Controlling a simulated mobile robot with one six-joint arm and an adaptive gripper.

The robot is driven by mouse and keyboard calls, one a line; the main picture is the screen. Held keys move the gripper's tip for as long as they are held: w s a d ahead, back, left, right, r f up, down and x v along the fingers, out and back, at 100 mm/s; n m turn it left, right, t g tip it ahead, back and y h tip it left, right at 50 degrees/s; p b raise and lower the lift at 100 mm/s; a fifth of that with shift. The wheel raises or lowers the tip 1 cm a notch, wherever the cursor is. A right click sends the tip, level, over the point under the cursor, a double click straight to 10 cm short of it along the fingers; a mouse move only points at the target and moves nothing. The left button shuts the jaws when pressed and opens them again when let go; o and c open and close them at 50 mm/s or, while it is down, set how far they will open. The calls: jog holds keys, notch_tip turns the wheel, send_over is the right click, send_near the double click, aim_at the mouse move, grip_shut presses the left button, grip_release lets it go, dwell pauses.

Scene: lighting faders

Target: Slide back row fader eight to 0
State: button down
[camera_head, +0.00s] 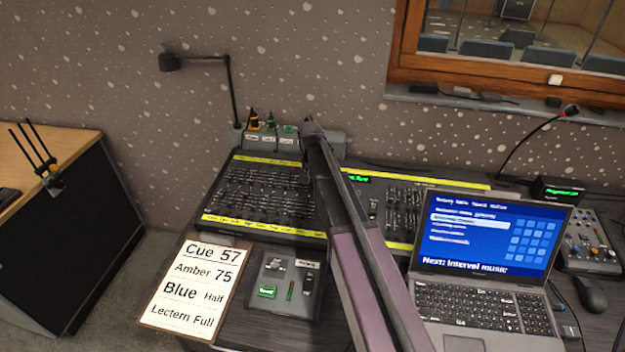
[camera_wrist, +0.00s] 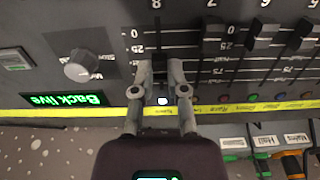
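The fader panel fills the wrist view upside down, with a fader column marked 8 and its slot (camera_wrist: 157,32) in line with my gripper (camera_wrist: 160,66). A 0 mark (camera_wrist: 134,33) is on the scale left of the slot. In the head view, my arm hides this column and the gripper tip is not clear on the desk (camera_head: 262,190).
Fader seven (camera_wrist: 213,30), fader six (camera_wrist: 263,36) and fader five (camera_wrist: 303,36) stand close beside it. A round knob (camera_wrist: 83,66) and a green display (camera_wrist: 65,101) are at left. A laptop (camera_head: 490,240) and cue card (camera_head: 195,285) are in front of the desk.

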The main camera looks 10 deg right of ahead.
aim_at(310, 191)
jog(key=shift+s, duration=0.2)
jog(key=shift+s+a+f, duration=0.1)
jog(key=shift+s+a, duration=0.2)
jog(key=shift+s, duration=0.3)
jog(key=shift+s+a+f, duration=0.1)
jog(key=shift+s+a, duration=0.15)
jog(key=shift+s, duration=0.35)
jog(key=c, duration=0.9)
grip_release()
jog(key=shift+r, duration=0.1)
jog(key=shift+r+p, duration=1.15)
jog(key=shift+r, duration=0.1)
notch_tip(310, 191, up, 7)
jog(key=p, duration=0.7)
